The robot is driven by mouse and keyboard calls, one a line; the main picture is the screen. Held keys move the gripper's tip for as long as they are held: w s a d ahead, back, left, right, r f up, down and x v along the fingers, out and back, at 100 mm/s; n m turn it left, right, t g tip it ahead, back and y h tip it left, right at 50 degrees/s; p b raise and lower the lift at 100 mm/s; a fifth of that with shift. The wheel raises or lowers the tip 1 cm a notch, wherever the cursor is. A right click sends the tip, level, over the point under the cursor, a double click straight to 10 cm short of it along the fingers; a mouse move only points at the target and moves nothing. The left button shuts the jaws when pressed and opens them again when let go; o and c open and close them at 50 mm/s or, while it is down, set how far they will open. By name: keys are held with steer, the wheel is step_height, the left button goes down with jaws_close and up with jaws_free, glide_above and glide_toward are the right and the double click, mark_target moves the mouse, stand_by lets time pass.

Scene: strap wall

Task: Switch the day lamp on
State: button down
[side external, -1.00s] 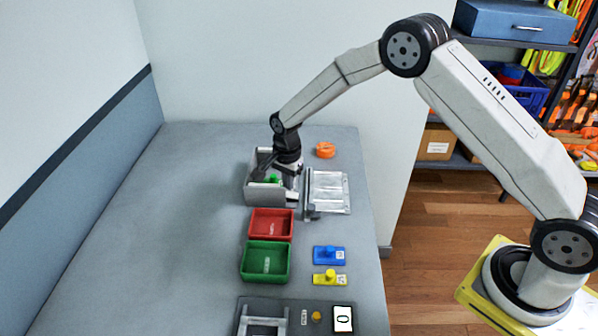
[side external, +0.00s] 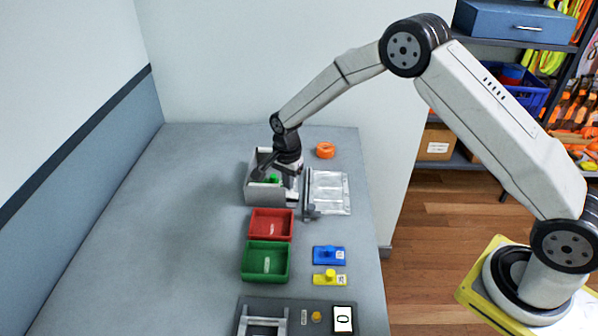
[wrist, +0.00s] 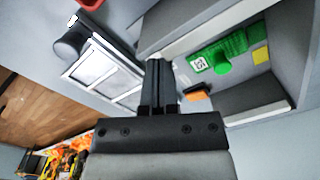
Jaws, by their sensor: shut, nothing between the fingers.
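My gripper (side external: 262,172) is low over the open grey box (side external: 252,192) at the back of the table. In the wrist view its two fingers (wrist: 158,66) are together with nothing between them. A small orange piece (wrist: 198,90), perhaps a switch, lies just right of the fingers in the wrist view; contact cannot be told. A green piece with a round knob (wrist: 222,64) and a white label sits inside the box, and its green also shows in the side view (side external: 273,178). I cannot tell which thing is the day lamp.
A silver panelled plate (side external: 331,192) lies right of the box, with an orange ring (side external: 325,151) behind. In front are red (side external: 271,238) and green (side external: 265,277) trays, blue (side external: 329,256) and yellow (side external: 329,279) knobbed blocks, and a grey panel reading 0 (side external: 343,319). The table's left side is clear.

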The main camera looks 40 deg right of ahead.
mark_target(291, 196)
steer(key=shift+f, duration=1.35)
stand_by(1.0)
steer(key=shift+r, duration=0.15)
steer(key=shift+r, duration=3.9)
steer(key=s+d+r+n+t, duration=0.1)
steer(key=s+d+r+n, duration=0.1)
steer(key=s+n, duration=0.5)
steer(key=s+d+r+n+t, duration=0.1)
steer(key=s+r+n, duration=0.3)
steer(key=s, duration=1.3)
steer(key=d+n, duration=0.1)
steer(key=n, duration=0.3)
steer(key=shift+s+t, duration=0.3)
steer(key=shift+s, duration=0.1)
